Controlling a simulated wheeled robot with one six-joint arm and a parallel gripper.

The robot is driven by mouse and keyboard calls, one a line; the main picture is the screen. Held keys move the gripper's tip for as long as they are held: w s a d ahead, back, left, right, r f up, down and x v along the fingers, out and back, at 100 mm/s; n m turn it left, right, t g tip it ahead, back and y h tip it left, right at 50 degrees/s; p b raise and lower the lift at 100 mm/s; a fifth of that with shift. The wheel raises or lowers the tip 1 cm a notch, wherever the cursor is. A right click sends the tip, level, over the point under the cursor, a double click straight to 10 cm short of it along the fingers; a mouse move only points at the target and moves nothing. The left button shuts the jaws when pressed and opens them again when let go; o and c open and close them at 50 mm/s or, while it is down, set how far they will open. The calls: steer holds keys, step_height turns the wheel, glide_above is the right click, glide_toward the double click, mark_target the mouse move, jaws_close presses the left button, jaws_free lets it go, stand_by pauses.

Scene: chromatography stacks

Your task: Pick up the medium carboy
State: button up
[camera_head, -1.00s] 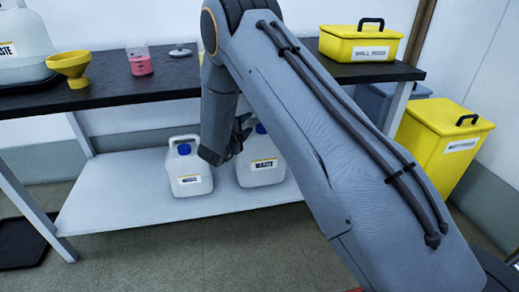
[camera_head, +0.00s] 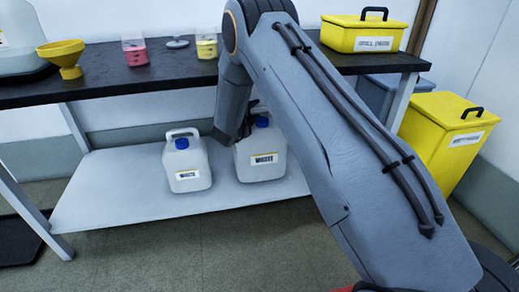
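Two white carboys with blue caps and WASTE labels stand upright on the lower shelf (camera_head: 120,195). The right one (camera_head: 262,165) looks a little larger than the left one (camera_head: 187,165), and I take it as the medium carboy. A still larger container (camera_head: 22,45) is cut off at the upper left on the bench. My gripper (camera_head: 246,128) is at the upper left of the right carboy, near its cap and handle. My arm hides most of the gripper and part of that carboy. I cannot tell whether the fingers are open or touch it.
The black bench top (camera_head: 120,82) overhangs the shelf. On it are a yellow funnel (camera_head: 64,58), a beaker of pink liquid (camera_head: 136,52) and one of yellow liquid (camera_head: 206,46). A yellow box (camera_head: 362,38) is at right; a yellow bin (camera_head: 445,130) stands beside the bench.

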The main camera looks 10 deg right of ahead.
jaws_close()
steer(key=shift+r, duration=0.2)
